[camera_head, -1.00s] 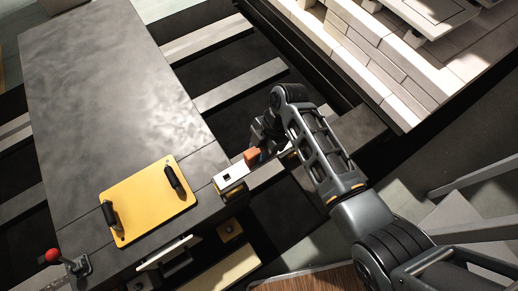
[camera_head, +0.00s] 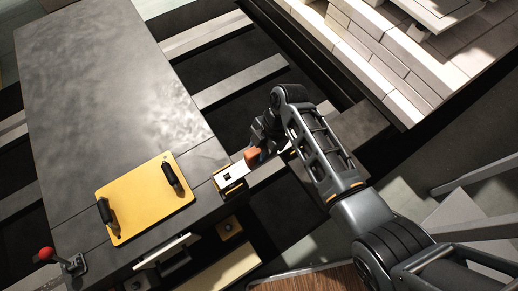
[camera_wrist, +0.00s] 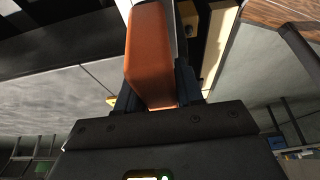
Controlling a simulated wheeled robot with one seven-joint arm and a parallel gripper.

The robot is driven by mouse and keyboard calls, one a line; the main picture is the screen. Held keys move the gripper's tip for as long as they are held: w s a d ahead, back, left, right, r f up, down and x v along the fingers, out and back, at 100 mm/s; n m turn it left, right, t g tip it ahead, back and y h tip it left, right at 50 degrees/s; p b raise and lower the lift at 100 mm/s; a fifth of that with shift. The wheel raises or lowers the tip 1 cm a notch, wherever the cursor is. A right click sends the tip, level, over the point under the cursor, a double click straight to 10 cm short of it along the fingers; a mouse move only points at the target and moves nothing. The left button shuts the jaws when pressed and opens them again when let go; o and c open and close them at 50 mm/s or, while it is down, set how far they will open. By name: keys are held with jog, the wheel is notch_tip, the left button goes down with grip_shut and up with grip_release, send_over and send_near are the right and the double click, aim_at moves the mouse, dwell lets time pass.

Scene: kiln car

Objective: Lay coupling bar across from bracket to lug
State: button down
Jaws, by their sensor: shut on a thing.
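The coupling bar (camera_head: 227,177) is pale, with a square hole near its left end and an orange grip (camera_head: 253,156). My gripper (camera_head: 258,149) is shut on the orange grip, which also shows large between the dark fingers in the wrist view (camera_wrist: 150,55). The bar's left end is at the dark car deck's right edge, by a small yellow-edged fitting (camera_head: 236,188). I cannot tell whether the bar rests in it. The bar's far end is mostly hidden by my gripper and arm. I cannot make out the lug for certain.
A yellow plate (camera_head: 147,202) with two black handles lies on the dark deck (camera_head: 110,80). A red-knobbed lever (camera_head: 47,254) stands at the deck's lower left corner. Pale brickwork (camera_head: 375,55) is at the upper right. Dark gaps lie between grey crossbeams (camera_head: 240,82).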

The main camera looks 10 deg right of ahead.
jog(key=shift+f+b, duration=0.85)
jog(key=shift+f, duration=0.25)
dwell(0.6)
jog(key=shift+c, duration=2.4)
grip_release()
jog(key=shift+f, duration=0.1)
jog(key=shift+r, duration=0.25)
jog(key=shift+d+r+p, duration=0.2)
jog(key=shift+r+p, duration=0.1)
jog(key=shift+p, duration=0.15)
jog(key=shift+p+v, duration=1.3)
jog(key=shift+v, duration=0.45)
jog(key=shift+w, duration=0.1)
jog(key=shift+p+v, duration=0.4)
jog(key=shift+v, duration=3.45)
